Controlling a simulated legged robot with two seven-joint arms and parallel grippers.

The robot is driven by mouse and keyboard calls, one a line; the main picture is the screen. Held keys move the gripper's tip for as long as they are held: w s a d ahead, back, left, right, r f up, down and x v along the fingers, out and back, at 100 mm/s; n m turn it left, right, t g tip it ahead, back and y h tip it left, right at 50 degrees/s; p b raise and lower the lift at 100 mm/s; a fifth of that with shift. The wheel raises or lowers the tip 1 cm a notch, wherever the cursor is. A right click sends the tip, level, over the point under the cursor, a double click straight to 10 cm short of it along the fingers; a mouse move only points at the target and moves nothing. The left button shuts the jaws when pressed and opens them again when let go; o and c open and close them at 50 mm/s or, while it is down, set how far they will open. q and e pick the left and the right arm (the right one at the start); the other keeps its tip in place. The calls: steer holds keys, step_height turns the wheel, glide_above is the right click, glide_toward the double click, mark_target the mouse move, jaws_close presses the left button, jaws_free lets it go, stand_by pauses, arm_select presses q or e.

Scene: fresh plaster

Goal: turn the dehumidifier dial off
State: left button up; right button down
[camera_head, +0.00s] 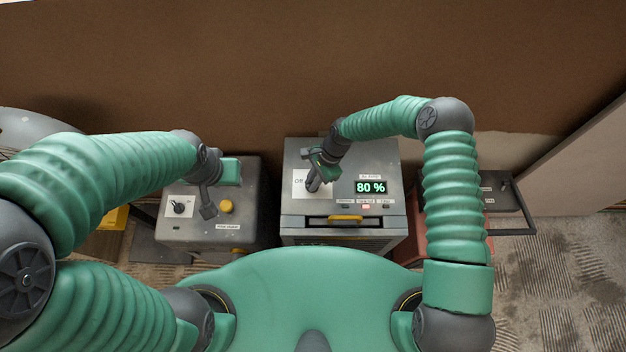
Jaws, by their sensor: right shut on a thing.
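The dehumidifier (300,222) is the grey box in the middle, with a lit green display (370,187) reading 80 % and a red light below it. A white dial plate (299,176) marked "Off" is on the left of its top. My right gripper (313,184) is over this plate, shut on the dial, which is mostly hidden by the fingers. The dial's pointing direction cannot be made out. My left gripper (209,211) hangs above the neighbouring grey box, apart from the dehumidifier; whether its jaws are open is unclear.
The grey box (185,230) on the left has a black knob (179,208) on a white plate and a yellow button (227,206). A yellow handle (345,218) is on the dehumidifier's front. A dark case with a handle frame (510,205) stands right. A brown wall rises behind.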

steer(key=shift+a, duration=0.2)
